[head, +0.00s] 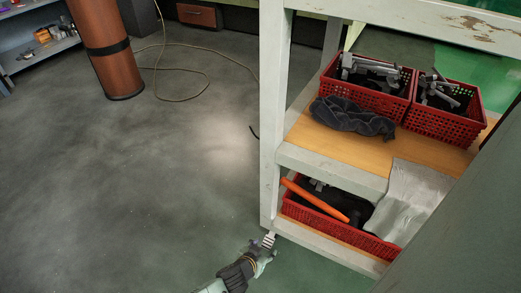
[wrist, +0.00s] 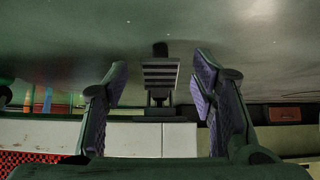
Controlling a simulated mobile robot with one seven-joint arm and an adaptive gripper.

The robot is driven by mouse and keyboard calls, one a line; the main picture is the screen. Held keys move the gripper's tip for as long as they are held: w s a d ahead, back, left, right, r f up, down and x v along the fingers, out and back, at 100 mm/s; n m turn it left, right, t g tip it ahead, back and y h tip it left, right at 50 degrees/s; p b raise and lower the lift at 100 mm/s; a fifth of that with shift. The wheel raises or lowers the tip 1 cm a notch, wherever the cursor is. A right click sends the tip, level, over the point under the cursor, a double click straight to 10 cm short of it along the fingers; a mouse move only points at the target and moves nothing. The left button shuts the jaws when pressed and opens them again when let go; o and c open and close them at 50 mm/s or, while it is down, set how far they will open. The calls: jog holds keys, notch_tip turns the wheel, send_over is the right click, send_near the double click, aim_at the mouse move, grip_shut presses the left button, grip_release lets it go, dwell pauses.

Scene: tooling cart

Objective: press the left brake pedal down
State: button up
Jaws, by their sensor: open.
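The brake pedal, a dark pad with pale stripes, shows in the wrist view (wrist: 161,74) at the centre, beyond and between my fingers. In the head view the pedal (head: 268,240) is low at the foot of the cart's near left leg. My gripper (head: 264,257) is just in front of it, low over the floor. The wrist view shows my gripper (wrist: 160,62) open and empty, one finger on each side of the pedal. A small gap seems to remain; I cannot tell whether anything touches. The pedal's lower mount is partly hidden in the head view.
The pale cart (head: 335,170) stands right of the gripper. Red baskets (head: 430,125) with metal parts and a dark cloth (head: 350,117) lie on its upper shelf. A lower basket (head: 385,247) holds an orange-handled item.

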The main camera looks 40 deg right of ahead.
jog(key=v, duration=1.2)
